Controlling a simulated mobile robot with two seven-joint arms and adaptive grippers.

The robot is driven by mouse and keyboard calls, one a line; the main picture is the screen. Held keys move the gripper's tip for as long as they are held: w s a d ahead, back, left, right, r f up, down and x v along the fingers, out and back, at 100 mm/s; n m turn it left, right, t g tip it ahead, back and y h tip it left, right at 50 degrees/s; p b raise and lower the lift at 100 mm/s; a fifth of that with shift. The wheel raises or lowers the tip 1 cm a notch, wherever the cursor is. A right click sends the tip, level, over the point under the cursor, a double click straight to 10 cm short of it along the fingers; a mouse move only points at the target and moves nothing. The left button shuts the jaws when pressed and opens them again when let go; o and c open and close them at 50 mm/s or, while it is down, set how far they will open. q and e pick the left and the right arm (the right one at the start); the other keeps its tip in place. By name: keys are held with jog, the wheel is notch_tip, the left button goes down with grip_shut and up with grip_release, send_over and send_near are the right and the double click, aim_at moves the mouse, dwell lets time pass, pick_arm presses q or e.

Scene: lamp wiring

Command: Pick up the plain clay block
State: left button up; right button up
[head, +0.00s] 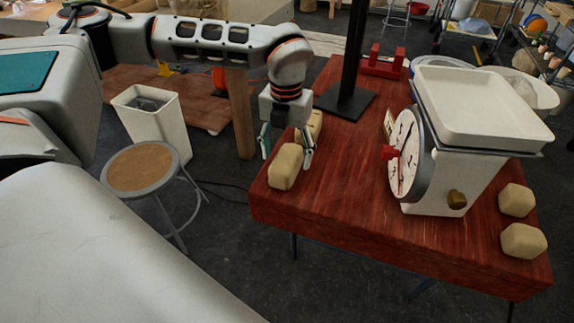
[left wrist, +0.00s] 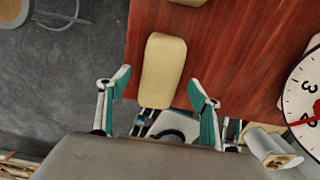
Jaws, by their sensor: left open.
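A pale tan clay block (head: 285,166) with no visible markings sits at the near left corner of the red table. My left gripper (head: 287,148) is open at this block, one finger to each side. In the left wrist view the block (left wrist: 163,70) shows between the open fingers (left wrist: 160,84), with gaps at both sides. A second tan block (head: 316,124) stands just behind, partly hidden by the gripper. Two more tan blocks, one farther (head: 516,200) and one nearer (head: 523,241), sit at the table's right end. I cannot tell whether hidden faces carry marks. My right gripper is out of view.
A white scale (head: 455,185) with a round dial and tray stands on the red table (head: 330,205), right of my gripper. A black post (head: 352,60) rises behind. A stool (head: 150,168) and white bin (head: 160,120) stand left. The table's middle front is clear.

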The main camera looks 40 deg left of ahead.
aim_at(287, 156)
pick_arm(q)
jog(key=shift+f, duration=0.55)
jog(key=c, duration=1.7)
jog(key=shift+w, duration=0.1)
grip_shut()
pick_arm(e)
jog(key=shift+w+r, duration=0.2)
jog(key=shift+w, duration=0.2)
pick_arm(q)
jog(key=shift+r, duration=0.15)
jog(key=shift+r, duration=0.25)
notch_tip(287, 156, up, 19)
jog(key=p, duration=0.2)
jog(key=shift+r, duration=0.2)
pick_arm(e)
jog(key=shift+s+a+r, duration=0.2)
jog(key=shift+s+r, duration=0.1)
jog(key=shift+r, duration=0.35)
